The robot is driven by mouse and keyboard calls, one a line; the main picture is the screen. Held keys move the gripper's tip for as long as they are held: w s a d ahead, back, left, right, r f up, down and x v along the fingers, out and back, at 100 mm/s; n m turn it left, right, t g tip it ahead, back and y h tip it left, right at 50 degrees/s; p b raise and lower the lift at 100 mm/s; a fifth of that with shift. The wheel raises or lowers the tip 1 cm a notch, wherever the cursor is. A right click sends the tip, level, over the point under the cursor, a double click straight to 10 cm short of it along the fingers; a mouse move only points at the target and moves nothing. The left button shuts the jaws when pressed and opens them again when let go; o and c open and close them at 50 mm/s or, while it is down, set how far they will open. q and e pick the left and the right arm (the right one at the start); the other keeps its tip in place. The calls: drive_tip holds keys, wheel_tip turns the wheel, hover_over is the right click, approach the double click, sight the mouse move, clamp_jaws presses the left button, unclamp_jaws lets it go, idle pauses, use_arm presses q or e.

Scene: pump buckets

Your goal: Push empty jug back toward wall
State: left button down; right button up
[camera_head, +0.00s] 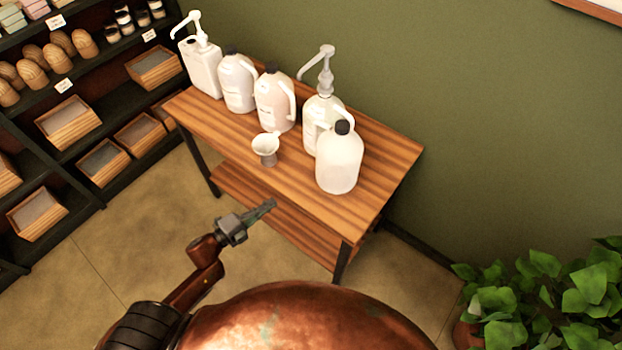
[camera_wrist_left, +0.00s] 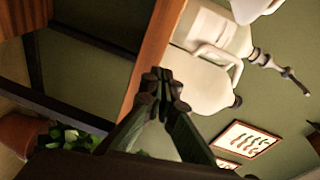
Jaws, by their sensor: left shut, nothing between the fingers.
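A whitish jug with a dark cap (camera_head: 339,165) stands upright near the front edge of the wooden table (camera_head: 376,213), toward its right end. It looks empty, though I cannot be sure. It also shows in the left wrist view as a pale jug with a handle (camera_wrist_left: 199,90). My left gripper (camera_head: 270,205) is shut and empty, in front of the table's front edge and apart from the jug. Its closed fingertips (camera_wrist_left: 163,84) show in the left wrist view. My right gripper is in neither view.
A pump bottle (camera_head: 316,112) stands close behind the jug. A small funnel (camera_head: 265,146) stands to its left. Two capped jugs (camera_head: 238,84) (camera_head: 272,103) and another pump bottle (camera_head: 203,68) line the back. A green wall (camera_head: 450,90) is behind; a plant (camera_head: 545,295) stands right.

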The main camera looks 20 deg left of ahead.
sight(319, 175)
use_arm(q)
drive_tip(key=d+r+m+h, duration=0.2)
drive_tip(key=d+r+m, duration=0.15)
drive_tip(key=r, duration=0.25)
drive_tip(key=shift+n, duration=0.45)
drive_tip(key=x, duration=1.3)
drive_tip(key=shift+s+d+f, duration=0.1)
drive_tip(key=shift+d+f, duration=0.05)
drive_tip(key=shift+d, duration=0.1)
